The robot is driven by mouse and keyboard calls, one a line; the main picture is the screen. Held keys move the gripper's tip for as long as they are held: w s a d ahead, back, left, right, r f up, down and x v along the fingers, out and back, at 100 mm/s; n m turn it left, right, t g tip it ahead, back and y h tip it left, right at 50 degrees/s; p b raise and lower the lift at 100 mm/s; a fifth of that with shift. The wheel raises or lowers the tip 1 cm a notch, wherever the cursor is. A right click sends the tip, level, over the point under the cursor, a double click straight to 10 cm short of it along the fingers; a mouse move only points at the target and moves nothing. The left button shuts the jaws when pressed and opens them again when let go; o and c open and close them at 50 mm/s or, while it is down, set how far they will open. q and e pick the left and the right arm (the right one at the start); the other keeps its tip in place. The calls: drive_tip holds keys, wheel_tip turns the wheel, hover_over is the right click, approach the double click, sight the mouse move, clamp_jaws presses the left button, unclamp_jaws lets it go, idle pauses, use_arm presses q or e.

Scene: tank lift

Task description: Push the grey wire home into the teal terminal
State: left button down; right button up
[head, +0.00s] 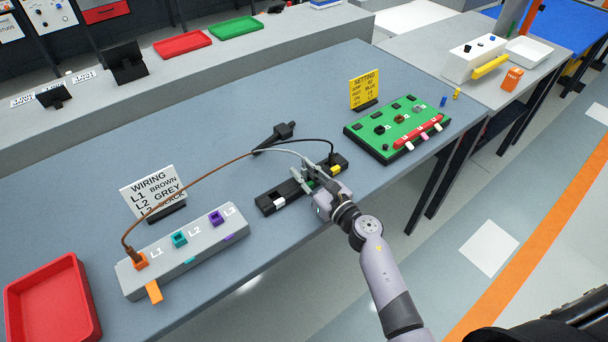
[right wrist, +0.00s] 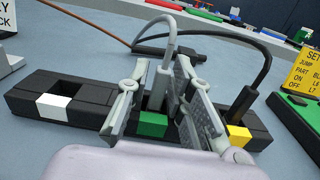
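The teal terminal (head: 179,239) is the middle socket, marked L2, on the grey terminal block (head: 200,262); its top looks empty. The grey wire (head: 290,152) arches from a black cable joint to a plug in the black holder (head: 268,204). In the right wrist view, the grey wire's plug (right wrist: 159,90) stands upright behind a green marker (right wrist: 153,124). My right gripper (head: 314,179) is at the holder, its fingers on either side of this plug. In the right wrist view the fingers (right wrist: 158,100) are apart with a gap beside the plug. My left gripper is out of view.
The brown wire (head: 190,182) ends in the orange L1 terminal (head: 140,260). The black wire (head: 318,140) stands in the holder by the yellow marker (head: 336,169). A wiring sign (head: 152,190), red tray (head: 50,300) and green board (head: 372,137) stand around. The table between holder and block is clear.

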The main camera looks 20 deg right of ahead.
clamp_jaws()
